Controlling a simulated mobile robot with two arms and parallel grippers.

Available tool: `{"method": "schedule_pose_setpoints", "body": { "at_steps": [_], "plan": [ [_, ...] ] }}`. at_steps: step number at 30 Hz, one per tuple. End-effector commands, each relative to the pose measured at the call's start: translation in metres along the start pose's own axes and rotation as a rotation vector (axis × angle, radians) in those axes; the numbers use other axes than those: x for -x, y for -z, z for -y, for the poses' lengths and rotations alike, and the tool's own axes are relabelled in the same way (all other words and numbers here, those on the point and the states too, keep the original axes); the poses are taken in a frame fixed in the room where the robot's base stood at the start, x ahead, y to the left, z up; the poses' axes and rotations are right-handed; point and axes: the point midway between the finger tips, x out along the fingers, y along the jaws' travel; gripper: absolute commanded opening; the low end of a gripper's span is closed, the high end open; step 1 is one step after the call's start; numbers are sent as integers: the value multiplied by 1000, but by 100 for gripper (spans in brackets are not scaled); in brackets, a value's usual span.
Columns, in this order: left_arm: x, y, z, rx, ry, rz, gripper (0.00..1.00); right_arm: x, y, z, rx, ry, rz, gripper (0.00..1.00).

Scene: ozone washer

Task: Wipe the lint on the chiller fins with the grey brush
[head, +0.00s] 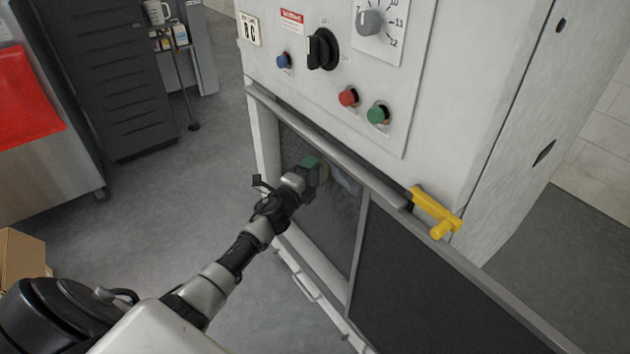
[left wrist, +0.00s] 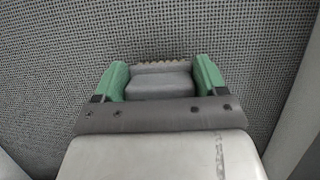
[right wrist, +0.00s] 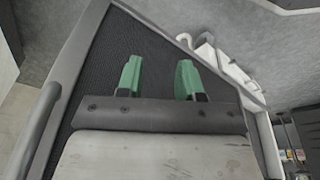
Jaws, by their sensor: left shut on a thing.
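My left gripper (head: 310,172) reaches in from the left to the meshed fin panel (head: 326,222) on the front of the grey-white machine. In the left wrist view its green fingers are shut on the grey brush (left wrist: 160,83), whose tan bristle edge faces the mesh (left wrist: 225,40). The brush is at or very close to the mesh; I cannot tell whether it touches. A pale, faint smudge, perhaps lint (head: 347,182), shows just right of the gripper in the head view. My right gripper (right wrist: 158,80) is open and empty before a dark panel, outside the head view.
A yellow handle (head: 436,212) sticks out from the machine's front edge. Above are a black rotary switch (head: 322,50) and red (head: 348,97) and green (head: 377,113) buttons. A cardboard box (head: 22,258) stands at lower left.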

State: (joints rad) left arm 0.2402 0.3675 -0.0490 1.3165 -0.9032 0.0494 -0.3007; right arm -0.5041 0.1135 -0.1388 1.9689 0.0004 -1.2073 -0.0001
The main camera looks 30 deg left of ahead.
Motion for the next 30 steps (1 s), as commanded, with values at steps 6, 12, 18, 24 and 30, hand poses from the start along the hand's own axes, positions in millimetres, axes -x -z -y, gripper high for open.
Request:
{"method": "schedule_pose_setpoints", "body": {
  "at_steps": [6, 12, 18, 24, 30],
  "plan": [
    [-4, -10, 0, 0, 1, 0, 53, 8, 3, 1, -1, 2, -5, 37],
    [-4, -10, 6, 1, 1, 0, 53, -2, 0, 2, 0, 4, 2, 37],
    [-5, -9, 12, 0, 1, 0, 53, -19, -7, 4, 1, 7, 11, 37],
    [-5, -9, 16, 0, 2, -1, 53, -33, -14, 5, 3, 8, 18, 37],
    [-4, -6, 17, 1, 2, -2, 53, -38, -17, 5, 3, 8, 20, 37]
  ]
}}
